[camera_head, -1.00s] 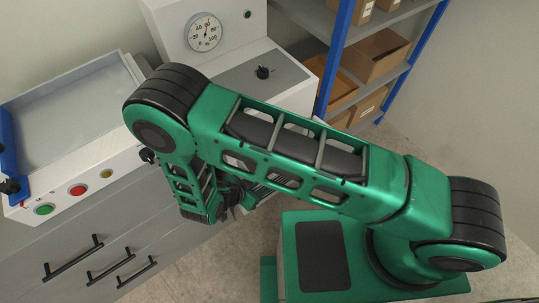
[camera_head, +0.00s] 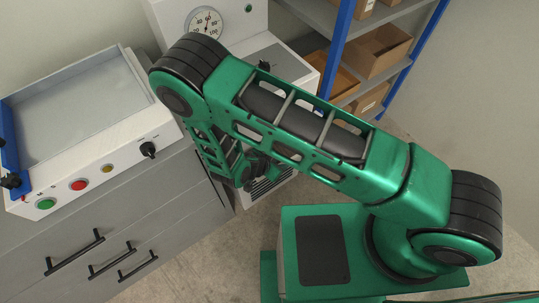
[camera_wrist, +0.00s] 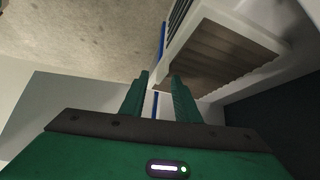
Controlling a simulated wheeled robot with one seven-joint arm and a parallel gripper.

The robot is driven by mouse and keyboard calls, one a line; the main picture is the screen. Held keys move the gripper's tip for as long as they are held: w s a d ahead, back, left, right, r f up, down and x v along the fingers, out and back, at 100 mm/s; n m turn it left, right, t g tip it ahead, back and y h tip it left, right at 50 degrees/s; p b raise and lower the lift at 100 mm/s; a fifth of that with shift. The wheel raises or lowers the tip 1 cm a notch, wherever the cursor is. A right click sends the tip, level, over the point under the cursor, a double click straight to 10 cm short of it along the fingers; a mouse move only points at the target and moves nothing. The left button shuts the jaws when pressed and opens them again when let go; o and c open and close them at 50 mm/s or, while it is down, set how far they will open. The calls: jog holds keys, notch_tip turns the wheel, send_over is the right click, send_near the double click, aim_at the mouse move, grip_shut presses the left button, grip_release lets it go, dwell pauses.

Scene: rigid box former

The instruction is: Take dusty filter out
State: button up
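A brown pleated panel, which looks like the dusty filter (camera_wrist: 222,58), sits in a white surround at the upper right of the wrist view. In the head view I cannot make it out; my arm covers that part of the white machine (camera_head: 288,62). My gripper (camera_wrist: 159,76) has its two green fingers apart, with nothing between them but background. The fingertips are left of and below the filter in the wrist view, apart from it. In the head view the gripper is mostly hidden behind my arm links.
A grey cabinet (camera_head: 100,240) with black handles and a control panel (camera_head: 110,167) stands at left. A slatted vent (camera_head: 268,184) shows low on the white machine. A blue-posted shelf (camera_head: 335,50) with cardboard boxes (camera_head: 376,50) stands behind. Bare floor (camera_head: 200,265) lies in front.

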jog(key=shift+w+d+f, duration=0.2)
jog(key=shift+w+d, duration=0.2)
jog(key=shift+d, duration=0.15)
jog(key=shift+w+f, duration=0.15)
jog(key=shift+f, duration=0.15)
grip_shut()
jog(key=shift+r, duration=0.2)
